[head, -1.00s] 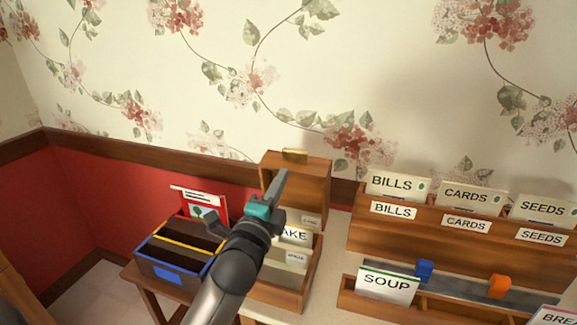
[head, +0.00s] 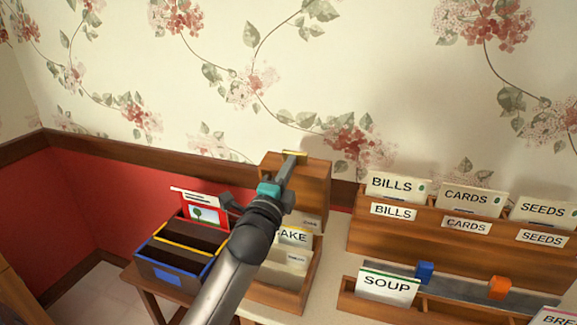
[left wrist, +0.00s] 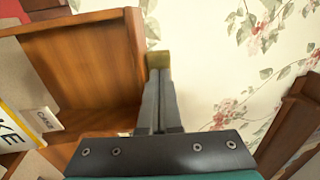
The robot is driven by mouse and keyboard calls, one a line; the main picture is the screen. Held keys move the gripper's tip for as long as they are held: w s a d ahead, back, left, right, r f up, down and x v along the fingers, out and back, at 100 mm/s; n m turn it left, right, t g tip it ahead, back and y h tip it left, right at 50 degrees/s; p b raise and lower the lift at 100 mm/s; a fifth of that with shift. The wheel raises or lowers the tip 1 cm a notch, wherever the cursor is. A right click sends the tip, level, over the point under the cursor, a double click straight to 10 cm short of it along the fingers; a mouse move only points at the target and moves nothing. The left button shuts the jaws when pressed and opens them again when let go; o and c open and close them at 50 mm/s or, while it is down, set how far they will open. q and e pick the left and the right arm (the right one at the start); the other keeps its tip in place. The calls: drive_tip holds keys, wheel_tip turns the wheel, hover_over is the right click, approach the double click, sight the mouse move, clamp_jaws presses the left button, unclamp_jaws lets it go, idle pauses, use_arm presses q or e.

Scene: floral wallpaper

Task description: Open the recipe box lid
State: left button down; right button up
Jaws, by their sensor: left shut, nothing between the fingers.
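The wooden recipe box (head: 311,270) stands on the table with its lid (head: 313,185) raised upright at the back, next to the wall. Inside it are cards, one reading "AKE" where the rest is hidden by my arm. The lid's small brass handle (head: 302,154) is on its top edge; it also shows in the left wrist view (left wrist: 158,60). My left gripper (head: 291,158) is shut and empty, its fingertips at the handle and in front of the lid. Whether they touch it I cannot tell. The right gripper is not in view.
A dark box with blue and yellow edges (head: 160,272) and a red picture card (head: 205,208) stands left of the recipe box. At right are a wooden card rack (head: 450,245) and a lower tray (head: 432,306) with a SOUP card (head: 387,288). A blue clip (head: 424,272) and orange clip (head: 499,287) are there.

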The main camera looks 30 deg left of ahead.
sight(296, 153)
use_arm(q)
drive_tip(key=shift+w+a+r+g+p, duration=0.15)
drive_tip(key=shift+w+g+p, duration=0.2)
drive_tip(key=shift+w+p, duration=0.7)
drive_tip(key=shift+w+a+r+g+p, duration=0.2)
drive_tip(key=shift+w+g+p, duration=0.25)
drive_tip(key=shift+p, duration=1.05)
drive_tip(key=shift+w+a+r+g+p, duration=0.15)
drive_tip(key=shift+w+g+p, duration=0.15)
drive_tip(key=shift+w+p, duration=0.75)
drive_tip(key=shift+w+a+f+g+p, duration=0.15)
drive_tip(key=shift+f+g+p, duration=0.2)
drive_tip(key=shift+p, duration=0.5)
drive_tip(key=shift+h, duration=0.3)
